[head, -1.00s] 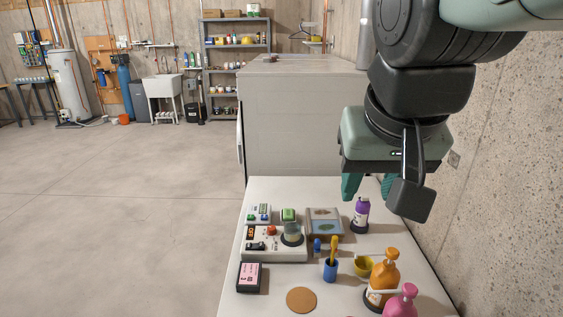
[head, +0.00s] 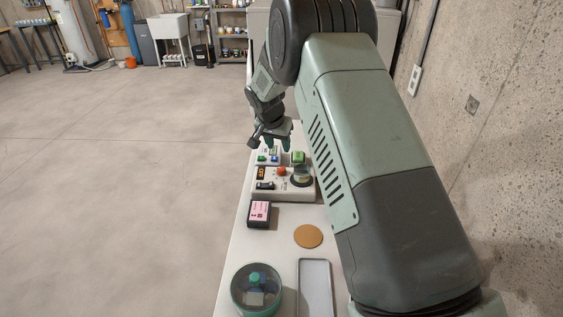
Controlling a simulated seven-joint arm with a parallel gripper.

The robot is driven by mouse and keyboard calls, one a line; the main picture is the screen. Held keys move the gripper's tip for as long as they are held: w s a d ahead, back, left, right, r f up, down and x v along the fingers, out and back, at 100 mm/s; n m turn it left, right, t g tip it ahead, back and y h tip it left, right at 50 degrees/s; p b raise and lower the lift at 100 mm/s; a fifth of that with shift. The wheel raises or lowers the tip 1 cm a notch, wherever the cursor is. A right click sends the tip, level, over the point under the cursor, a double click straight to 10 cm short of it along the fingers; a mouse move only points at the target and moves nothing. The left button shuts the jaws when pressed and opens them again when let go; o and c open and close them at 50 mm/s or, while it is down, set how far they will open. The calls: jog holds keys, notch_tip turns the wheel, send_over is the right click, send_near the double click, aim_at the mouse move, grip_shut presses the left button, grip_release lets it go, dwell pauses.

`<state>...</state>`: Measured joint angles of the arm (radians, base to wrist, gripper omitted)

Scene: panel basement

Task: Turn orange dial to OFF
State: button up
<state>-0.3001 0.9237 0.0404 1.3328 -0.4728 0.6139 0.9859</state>
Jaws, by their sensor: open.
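The orange dial (head: 282,171) sits on top of a white panel box (head: 272,197) on the white table. Its pointer and any OFF mark are too small to read. My gripper (head: 272,146) is open and empty, with fingers pointing down. In the picture it shows just above and behind the dial; I cannot tell its height, and I see no contact. The panel also bears a small orange display (head: 261,173), a black switch (head: 265,186) and a clear round cover (head: 302,178) to the right of the dial.
A green-buttoned box (head: 299,157) and a box with colored buttons (head: 268,155) stand behind the panel. A black-and-pink box (head: 260,213), cork disc (head: 308,236), round teal container (head: 256,289) and grey tray (head: 315,289) lie nearer. My arm hides the table's right side.

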aim_at(281, 169)
jog(key=x, duration=0.9)
jog(key=a+x, duration=0.1)
jog(key=x, duration=0.3)
jog(key=shift+s+f, duration=0.2)
jog(key=shift+f, duration=0.2)
jog(key=shift+c, duration=0.2)
